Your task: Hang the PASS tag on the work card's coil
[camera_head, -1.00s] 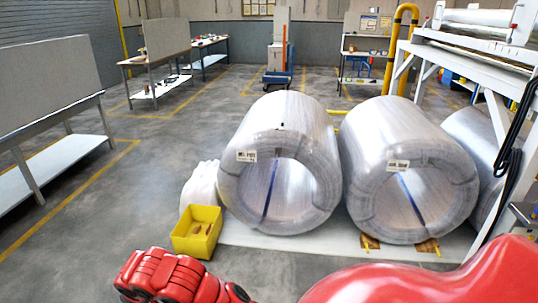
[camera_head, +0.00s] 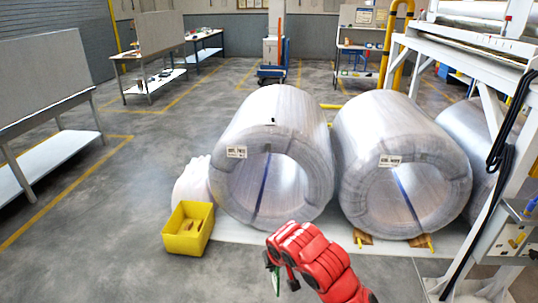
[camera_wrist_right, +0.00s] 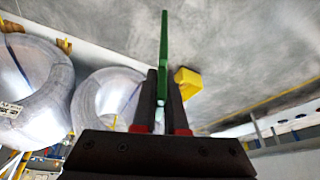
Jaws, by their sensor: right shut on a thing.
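My right gripper (camera_head: 280,272) is in front of and below the coils. In the right wrist view its fingers (camera_wrist_right: 162,88) are shut on a thin green tag (camera_wrist_right: 163,45), seen nearly edge-on, so no lettering shows. The tag also shows as a small green strip in the head view (camera_head: 275,283). Two film-wrapped coils, a left coil (camera_head: 232,180) and a right coil (camera_head: 362,190), stand side by side, each with a small white label on its upper front. The label print is too small to read. The tag is apart from both coils. My left gripper is out of view.
A yellow bin (camera_head: 188,240) and a white wrapped bundle (camera_head: 191,188) stand left of the coils. A third coil (camera_head: 463,140) sits behind the white machine frame (camera_head: 507,190) at right. The floor at left is clear up to a bench (camera_head: 40,170).

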